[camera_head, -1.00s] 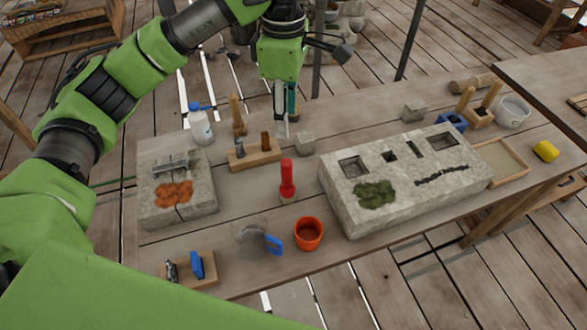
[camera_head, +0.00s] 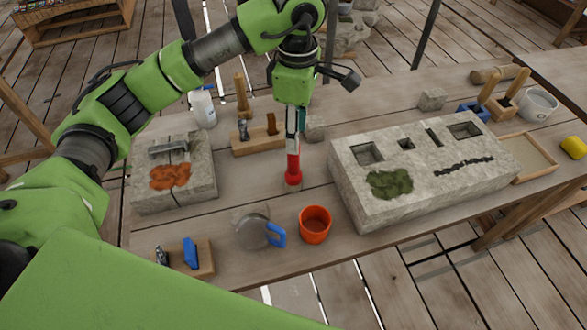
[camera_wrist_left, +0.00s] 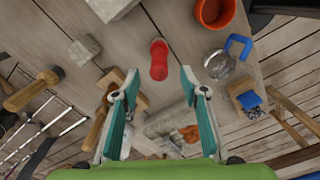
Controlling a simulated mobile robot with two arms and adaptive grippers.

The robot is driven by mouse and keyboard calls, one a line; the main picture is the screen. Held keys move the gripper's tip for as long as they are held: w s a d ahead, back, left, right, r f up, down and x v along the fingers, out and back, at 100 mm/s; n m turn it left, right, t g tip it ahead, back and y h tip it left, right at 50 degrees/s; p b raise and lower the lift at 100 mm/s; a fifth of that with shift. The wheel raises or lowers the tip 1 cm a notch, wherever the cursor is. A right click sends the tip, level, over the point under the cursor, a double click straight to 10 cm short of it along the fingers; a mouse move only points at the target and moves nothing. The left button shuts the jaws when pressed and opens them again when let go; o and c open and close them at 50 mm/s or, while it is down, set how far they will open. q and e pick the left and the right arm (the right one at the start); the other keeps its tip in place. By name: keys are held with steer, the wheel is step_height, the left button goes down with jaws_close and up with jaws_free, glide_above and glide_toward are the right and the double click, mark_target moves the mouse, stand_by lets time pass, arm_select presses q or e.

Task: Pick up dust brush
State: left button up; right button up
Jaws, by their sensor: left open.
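I cannot tell for certain which item is the dust brush. My left gripper (camera_head: 294,132) points down, open and empty, above the middle of the table. In the head view its fingertips overlap the upper end of an upright red tool (camera_head: 293,168); I see no grip on it. In the left wrist view the red tool (camera_wrist_left: 158,60) lies ahead of the spread fingers (camera_wrist_left: 157,85), apart from both. A wooden rack (camera_head: 258,145) behind it holds a grey-headed tool and a wooden handle. Another wooden-handled tool (camera_head: 243,95) stands behind the rack. My right gripper is not in view.
An orange cup (camera_head: 315,225) and a clear jug with a blue handle (camera_head: 257,231) stand in front. A lichen-marked block (camera_head: 175,187) is left, a larger slotted block (camera_head: 410,175) right. A white bottle (camera_head: 204,108) stands at the back. A small stone (camera_head: 315,128) lies near the gripper.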

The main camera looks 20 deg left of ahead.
mark_target(294, 158)
arm_select(q)
step_height(294, 158, down, 4)
steer(key=shift+a+f+p, duration=0.1)
steer(key=shift+p, duration=0.25)
steer(key=shift+f+p, duration=0.25)
steer(key=shift+p, duration=0.05)
steer(key=f, duration=0.1)
steer(key=f+p, duration=0.1)
steer(key=f, duration=0.1)
steer(key=shift+a+f+p, duration=0.3)
steer(key=shift+f, duration=0.5)
steer(key=shift+c, duration=0.5)
jaws_close()
